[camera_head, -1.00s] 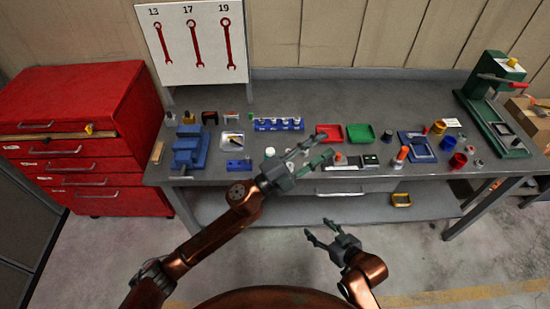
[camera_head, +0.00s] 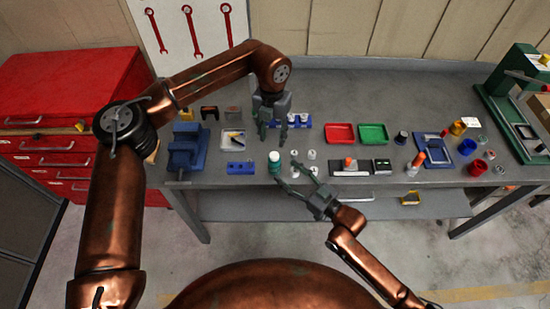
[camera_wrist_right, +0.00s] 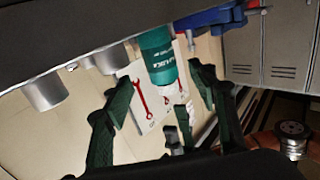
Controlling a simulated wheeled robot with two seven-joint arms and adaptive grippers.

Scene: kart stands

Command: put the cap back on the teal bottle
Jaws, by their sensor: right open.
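The teal bottle (camera_head: 274,166) stands upright near the bench's front edge.
Several small pale cylinders (camera_head: 311,155) stand just right of the bottle. A blue block (camera_head: 240,168) lies to its left, near a blue vise (camera_head: 187,148). A blue rack (camera_head: 302,121) is behind. Red (camera_head: 340,133) and green (camera_head: 373,133) trays lie farther right.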

